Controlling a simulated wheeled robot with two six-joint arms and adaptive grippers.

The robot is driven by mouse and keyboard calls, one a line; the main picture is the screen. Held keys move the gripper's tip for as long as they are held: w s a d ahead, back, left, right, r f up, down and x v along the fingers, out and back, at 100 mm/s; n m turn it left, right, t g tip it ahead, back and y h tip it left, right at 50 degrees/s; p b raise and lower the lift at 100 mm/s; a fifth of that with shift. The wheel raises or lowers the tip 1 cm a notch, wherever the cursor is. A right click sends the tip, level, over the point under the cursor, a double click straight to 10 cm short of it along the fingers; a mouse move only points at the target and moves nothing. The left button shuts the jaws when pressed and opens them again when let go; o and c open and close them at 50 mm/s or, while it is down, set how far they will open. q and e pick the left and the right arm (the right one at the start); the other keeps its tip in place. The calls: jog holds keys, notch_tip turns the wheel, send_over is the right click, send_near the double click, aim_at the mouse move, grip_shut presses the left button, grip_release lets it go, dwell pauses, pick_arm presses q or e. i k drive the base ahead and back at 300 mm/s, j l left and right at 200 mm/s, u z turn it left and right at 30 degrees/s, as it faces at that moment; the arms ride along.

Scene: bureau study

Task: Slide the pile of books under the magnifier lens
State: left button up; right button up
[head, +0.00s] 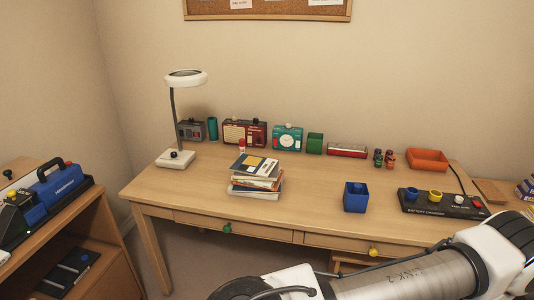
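The pile of books (255,180) stands on the desk left of its middle, near the front edge. Its books are slightly out of line, with a dark-and-yellow cover on top. The magnifier (187,78) is a white ring lens on a thin dark stem, rising from a white base (175,159) at the desk's back left. The lens is high above the desk, left of the pile; the pile is apart from the base. Neither gripper shows. A grey and white arm of mine crosses the lower right, in front of the desk.
A small red-topped item (242,146) stands just behind the pile. A blue box (355,197) and a dark panel with cups (443,204) are to the right. Radios (245,132) line the back. Desk (310,187) surface is clear between pile and blue box.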

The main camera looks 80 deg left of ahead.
aim_at(253, 175)
jog(key=u, duration=2.65)
jog(key=i+l+u, duration=0.2)
jog(key=u, duration=0.2)
jog(key=i+l+u, duration=0.1)
jog(key=l+u, duration=0.3)
